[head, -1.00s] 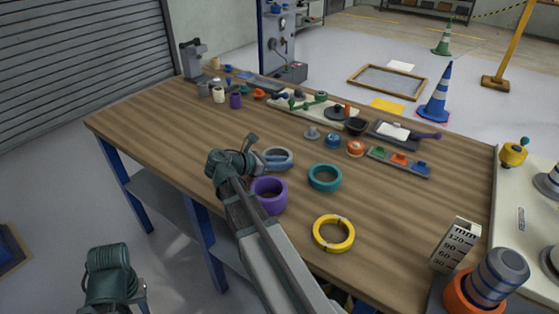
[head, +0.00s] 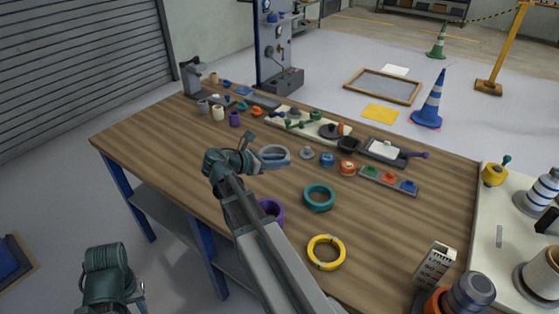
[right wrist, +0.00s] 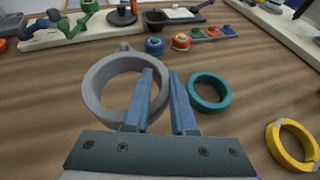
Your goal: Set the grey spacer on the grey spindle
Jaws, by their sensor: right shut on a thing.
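The grey spacer is a thick ring (head: 275,151). In the right wrist view it (right wrist: 96,89) fills the left middle. My right gripper (right wrist: 163,80) is shut on the ring's right wall, one finger inside and one outside. It also shows in the head view (head: 254,154). The ring appears held above the table. At the right edge, a white board bears spindles: a grey banded one (head: 541,192) and a pale one (head: 541,278). Which is the grey spindle I cannot tell for sure. My left gripper (head: 138,290) is low at the left, jaws unclear.
On the wooden table (head: 390,220) lie a teal ring (head: 319,198), a yellow ring (head: 326,253) and a purple ring (head: 271,210), partly behind my arm. A grey-topped orange piece (head: 468,296) and a marked block (head: 435,264) stand at front right. Small parts line the back.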

